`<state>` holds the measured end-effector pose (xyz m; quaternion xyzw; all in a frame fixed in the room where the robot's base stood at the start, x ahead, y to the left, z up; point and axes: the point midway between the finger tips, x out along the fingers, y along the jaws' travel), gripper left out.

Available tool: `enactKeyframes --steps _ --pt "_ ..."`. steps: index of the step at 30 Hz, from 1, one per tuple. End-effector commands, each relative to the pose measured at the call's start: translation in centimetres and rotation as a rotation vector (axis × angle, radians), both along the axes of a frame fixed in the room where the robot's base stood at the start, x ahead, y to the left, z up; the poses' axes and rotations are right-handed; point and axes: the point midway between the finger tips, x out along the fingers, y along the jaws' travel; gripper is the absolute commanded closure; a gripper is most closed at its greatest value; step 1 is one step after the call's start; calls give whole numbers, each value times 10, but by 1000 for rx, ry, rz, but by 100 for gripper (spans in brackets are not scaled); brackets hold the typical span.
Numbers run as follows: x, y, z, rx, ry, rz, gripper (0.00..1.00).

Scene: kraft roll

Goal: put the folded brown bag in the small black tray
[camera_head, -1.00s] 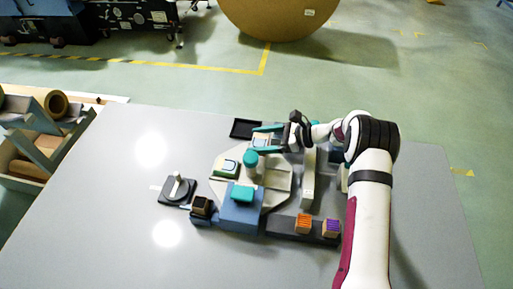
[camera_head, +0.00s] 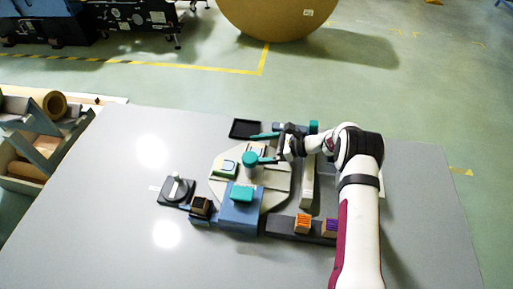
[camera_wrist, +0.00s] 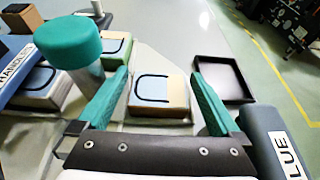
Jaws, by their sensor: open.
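The folded brown bag (camera_wrist: 160,92), a flat tan block with a pale blue top and a dark handle loop, lies on a pale round plate (camera_wrist: 150,55). My gripper (camera_wrist: 160,76) is open, its teal fingers on either side of the bag with small gaps; I cannot tell how far above the plate they are. In the head view my gripper (camera_head: 262,148) reaches in from the right, and I cannot make out the bag clearly. The small black tray (camera_head: 245,129) is empty beyond the plate; in the wrist view the tray (camera_wrist: 222,80) is to the right of the bag.
A teal-capped post (camera_wrist: 70,45) stands close left of my left finger. A grey labelled block (camera_wrist: 275,140) is at the right. Orange (camera_head: 303,223) and purple (camera_head: 331,226) blocks stand in front.

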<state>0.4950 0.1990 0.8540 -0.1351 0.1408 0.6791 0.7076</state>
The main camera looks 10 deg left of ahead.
Motion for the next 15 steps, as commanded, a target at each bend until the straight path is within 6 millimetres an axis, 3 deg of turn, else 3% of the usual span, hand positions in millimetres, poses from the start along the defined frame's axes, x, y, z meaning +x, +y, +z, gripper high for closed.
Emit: enactKeyframes --steps 5,15 --pt "1 -13 7 1 -1 -3 0" --pt "2 -79 44 0 -2 -4 0"
